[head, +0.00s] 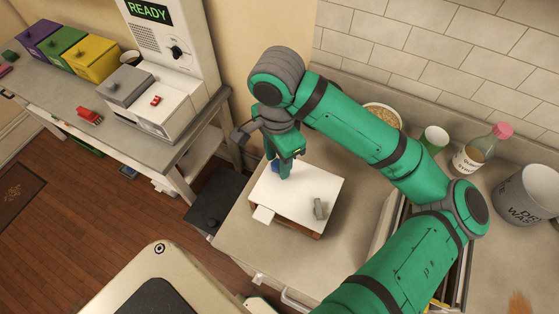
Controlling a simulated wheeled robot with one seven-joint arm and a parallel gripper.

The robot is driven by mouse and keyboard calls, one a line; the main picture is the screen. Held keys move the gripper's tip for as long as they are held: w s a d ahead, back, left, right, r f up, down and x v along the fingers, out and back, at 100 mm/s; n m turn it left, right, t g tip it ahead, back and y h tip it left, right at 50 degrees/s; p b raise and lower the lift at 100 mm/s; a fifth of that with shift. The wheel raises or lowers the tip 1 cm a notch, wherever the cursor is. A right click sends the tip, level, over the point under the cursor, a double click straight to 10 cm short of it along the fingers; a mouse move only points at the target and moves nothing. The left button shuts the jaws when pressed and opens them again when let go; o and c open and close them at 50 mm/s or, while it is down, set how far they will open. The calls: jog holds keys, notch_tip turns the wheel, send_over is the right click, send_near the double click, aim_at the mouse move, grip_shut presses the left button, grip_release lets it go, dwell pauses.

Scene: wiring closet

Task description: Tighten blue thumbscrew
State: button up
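A blue thumbscrew (275,167) shows as a small patch of blue near the far left edge of a white-topped box (285,205) on the counter. My gripper (286,172) points down at that spot, and its fingers cover part of the blue thumbscrew. Whether the fingers are closed around it or only beside it cannot be told at this size. A small grey piece (319,208) stands on the right part of the white top.
A bowl (382,113), a green cup (434,138), a pink-capped bottle (475,150) and a large white bucket (528,194) stand along the tiled wall. At left, a bench holds coloured bins (94,60) and a machine reading READY (174,50). The counter left of the box's front is clear.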

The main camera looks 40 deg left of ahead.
aim_at(278, 164)
jog(key=shift+r, duration=3)
notch_tip(278, 164, up, 11)
jog(key=shift+w+f, duration=0.1)
